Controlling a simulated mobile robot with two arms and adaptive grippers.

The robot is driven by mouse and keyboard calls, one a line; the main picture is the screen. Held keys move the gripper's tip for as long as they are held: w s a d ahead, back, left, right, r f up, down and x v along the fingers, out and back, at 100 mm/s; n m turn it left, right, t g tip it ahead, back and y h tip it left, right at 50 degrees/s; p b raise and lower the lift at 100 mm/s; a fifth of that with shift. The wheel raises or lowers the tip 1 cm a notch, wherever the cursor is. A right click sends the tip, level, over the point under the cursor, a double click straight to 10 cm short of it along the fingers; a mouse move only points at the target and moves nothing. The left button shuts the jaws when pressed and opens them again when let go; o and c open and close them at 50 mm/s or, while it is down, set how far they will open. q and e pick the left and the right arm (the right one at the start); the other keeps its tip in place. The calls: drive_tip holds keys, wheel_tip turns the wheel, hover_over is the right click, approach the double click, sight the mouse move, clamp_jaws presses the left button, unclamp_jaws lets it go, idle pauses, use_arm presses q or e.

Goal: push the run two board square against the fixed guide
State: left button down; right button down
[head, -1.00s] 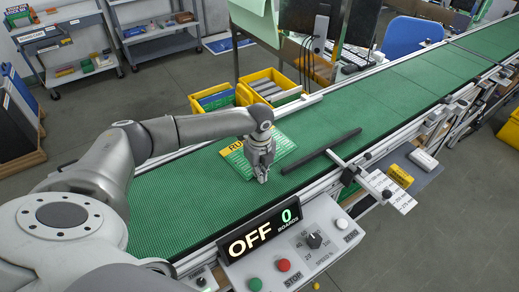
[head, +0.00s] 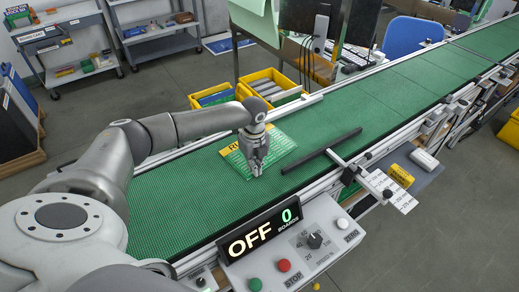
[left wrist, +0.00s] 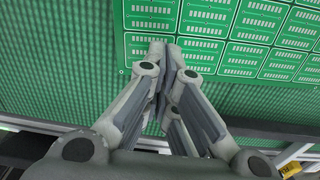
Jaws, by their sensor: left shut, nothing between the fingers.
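The run two board (head: 280,143) is a green circuit panel with a yellow label strip, lying flat on the green belt and angled in the head view. The fixed guide (head: 312,157) is a dark bar to its right, with belt showing between them. My left gripper (head: 257,174) is shut and empty, pointing down at the board's near side and hiding part of it and its label. In the left wrist view the closed fingers (left wrist: 165,52) overlap the board's edge (left wrist: 205,25); whether they touch it I cannot tell. My right gripper is not in view.
The green conveyor belt (head: 165,210) runs diagonally, with free room around the board. A control box (head: 310,250) reading OFF and 0 boards stands at the near side. Yellow bins (head: 268,88) stand beyond the far rail.

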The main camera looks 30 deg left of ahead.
use_arm(q)
drive_tip(key=shift+w+a, duration=0.35)
drive_tip(key=shift+a, duration=0.5)
drive_tip(key=shift+d, duration=0.1)
drive_tip(key=shift+s+d+r, duration=0.1)
drive_tip(key=shift+s+d+p, duration=0.15)
drive_tip(key=shift+d+p, duration=0.25)
drive_tip(key=shift+p, duration=0.15)
wheel_tip(320, 180, up, 8)
drive_tip(key=p, duration=0.7)
drive_tip(key=shift+p, duration=0.3)
